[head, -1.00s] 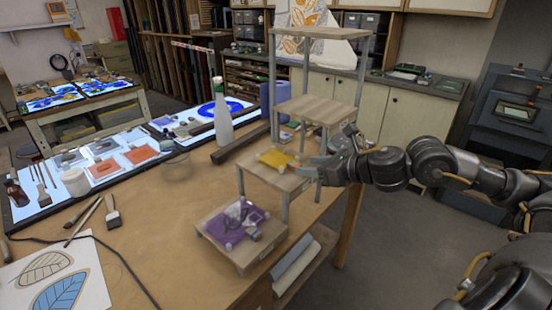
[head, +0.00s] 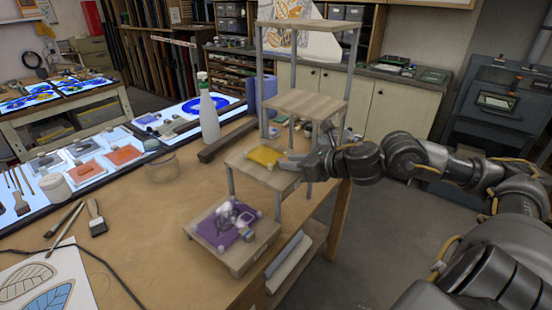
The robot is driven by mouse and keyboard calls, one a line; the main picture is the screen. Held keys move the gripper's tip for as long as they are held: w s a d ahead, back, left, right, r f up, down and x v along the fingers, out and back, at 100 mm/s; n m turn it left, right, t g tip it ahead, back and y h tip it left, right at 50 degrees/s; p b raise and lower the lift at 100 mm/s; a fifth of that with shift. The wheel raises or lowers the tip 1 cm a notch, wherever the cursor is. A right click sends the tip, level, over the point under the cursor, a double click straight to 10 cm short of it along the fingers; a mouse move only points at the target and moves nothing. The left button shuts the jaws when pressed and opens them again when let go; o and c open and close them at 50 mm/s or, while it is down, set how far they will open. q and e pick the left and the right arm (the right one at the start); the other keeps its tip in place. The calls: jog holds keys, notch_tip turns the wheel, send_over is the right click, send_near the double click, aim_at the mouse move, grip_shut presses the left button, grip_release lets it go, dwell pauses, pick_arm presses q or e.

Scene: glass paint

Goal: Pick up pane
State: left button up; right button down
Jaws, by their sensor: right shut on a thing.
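A yellow pane (head: 265,155) lies on a low wooden shelf (head: 245,167) of the stepped stand. My right gripper (head: 287,160) reaches in from the right, just above that shelf. Its fingers are shut on the right edge of the yellow pane; the fingertips are small and the grip is hard to make out. The pane looks flat and still at shelf level. A purple pane (head: 223,238) lies on the lowest wooden step (head: 240,262), with small clear and grey items on it. My left gripper is out of view.
Higher shelves (head: 305,104) of the stand rise above and behind my right gripper on thin metal legs. A spray bottle (head: 208,112), a dark bar (head: 228,138) and a glass bowl (head: 160,167) stand to the left. The table's front middle is mostly clear.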

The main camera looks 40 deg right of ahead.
jog(key=shift+r, duration=0.1)
notch_tip(320, 180, up, 10)
jog(key=p, duration=0.2)
dwell(0.4)
